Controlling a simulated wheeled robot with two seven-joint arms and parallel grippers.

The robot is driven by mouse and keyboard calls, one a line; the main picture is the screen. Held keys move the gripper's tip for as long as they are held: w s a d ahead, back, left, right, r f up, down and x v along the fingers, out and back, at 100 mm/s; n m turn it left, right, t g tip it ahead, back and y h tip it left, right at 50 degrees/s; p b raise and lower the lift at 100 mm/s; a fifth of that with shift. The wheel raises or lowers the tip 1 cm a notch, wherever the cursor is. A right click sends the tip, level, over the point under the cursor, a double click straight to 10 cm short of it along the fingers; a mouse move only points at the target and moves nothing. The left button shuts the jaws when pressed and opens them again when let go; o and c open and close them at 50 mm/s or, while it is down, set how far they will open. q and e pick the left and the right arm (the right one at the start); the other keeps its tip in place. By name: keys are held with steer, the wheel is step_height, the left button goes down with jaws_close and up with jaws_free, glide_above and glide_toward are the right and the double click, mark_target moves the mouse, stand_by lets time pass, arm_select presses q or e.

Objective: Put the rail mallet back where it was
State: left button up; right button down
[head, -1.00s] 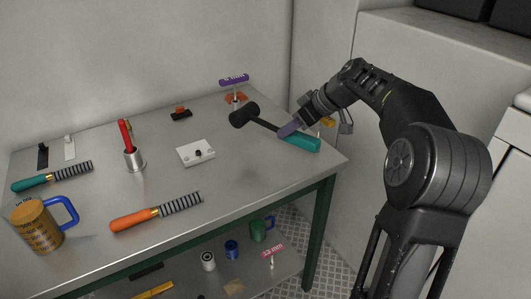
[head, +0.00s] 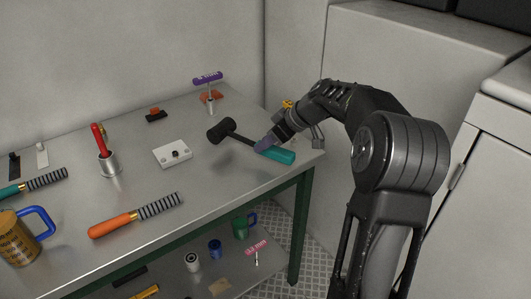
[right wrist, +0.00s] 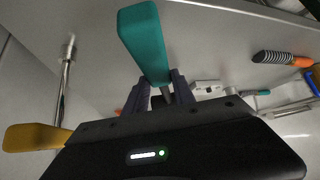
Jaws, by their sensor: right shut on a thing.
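The rail mallet, with a black head (head: 221,130) and a teal handle (head: 279,156), is over the right end of the grey table. My right gripper (head: 264,146) is shut on it where the shaft meets the handle. In the right wrist view the teal handle (right wrist: 145,42) rises from between my right fingers (right wrist: 160,92). I cannot tell whether the mallet touches the table top. My left gripper is not in view.
A purple T-handled tool (head: 207,78) stands behind the mallet. A yellow handle (right wrist: 35,137) is close to my right gripper.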

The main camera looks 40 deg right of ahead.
mark_target(266, 153)
steer(key=shift+f, duration=1.8)
steer(key=c, duration=1.1)
jaws_free()
steer(key=shift+f, duration=0.15)
steer(key=shift+o, duration=0.2)
